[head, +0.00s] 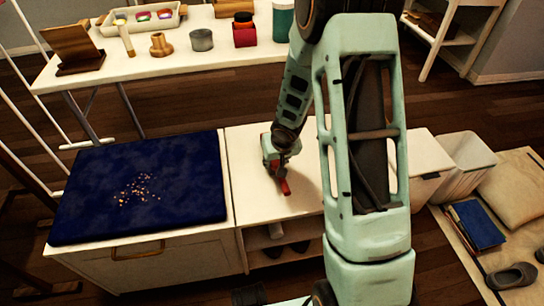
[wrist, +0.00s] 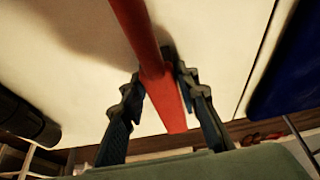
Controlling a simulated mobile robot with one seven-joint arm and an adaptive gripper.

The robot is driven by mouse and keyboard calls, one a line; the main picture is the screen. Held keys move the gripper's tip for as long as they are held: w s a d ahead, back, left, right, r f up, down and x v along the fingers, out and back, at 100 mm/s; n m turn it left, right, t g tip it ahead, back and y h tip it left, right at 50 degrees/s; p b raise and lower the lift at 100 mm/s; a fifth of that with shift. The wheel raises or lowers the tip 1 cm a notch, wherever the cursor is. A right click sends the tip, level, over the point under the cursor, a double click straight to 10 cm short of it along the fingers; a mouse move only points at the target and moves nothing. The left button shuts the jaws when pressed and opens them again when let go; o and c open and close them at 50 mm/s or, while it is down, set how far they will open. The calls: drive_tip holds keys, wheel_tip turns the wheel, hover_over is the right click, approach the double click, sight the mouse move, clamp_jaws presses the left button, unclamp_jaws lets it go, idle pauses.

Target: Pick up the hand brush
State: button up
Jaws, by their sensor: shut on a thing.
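The hand brush shows as a red bar (wrist: 152,50) in the wrist view, running from the top edge down between my fingers. In the head view its red part (head: 284,187) sticks out below my gripper (head: 278,168), over the white cabinet top. My gripper (wrist: 160,95) is shut on the red bar, with a dark finger on each side. The brush's bristles cannot be made out. A soft shadow lies on the white surface beside it; I cannot tell whether the brush touches the top.
A dark blue cushion (head: 140,185) with yellowish crumbs lies left on the cabinet. White bins (head: 465,160) stand right. The white top (head: 245,200) around my gripper is mostly clear.

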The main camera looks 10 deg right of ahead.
drive_tip(key=shift+c, duration=0.9)
drive_tip(key=shift+r+p, duration=0.65)
drive_tip(key=shift+r, duration=0.25)
drive_tip(key=s+a+r+p, duration=0.1)
drive_tip(key=s+a+r, duration=0.1)
drive_tip(key=s+r, duration=0.9)
drive_tip(key=shift+s+a+p, duration=0.3)
drive_tip(key=shift+s+a, duration=0.1)
drive_tip(key=shift+s, duration=0.85)
drive_tip(key=shift+s+r, duration=0.1)
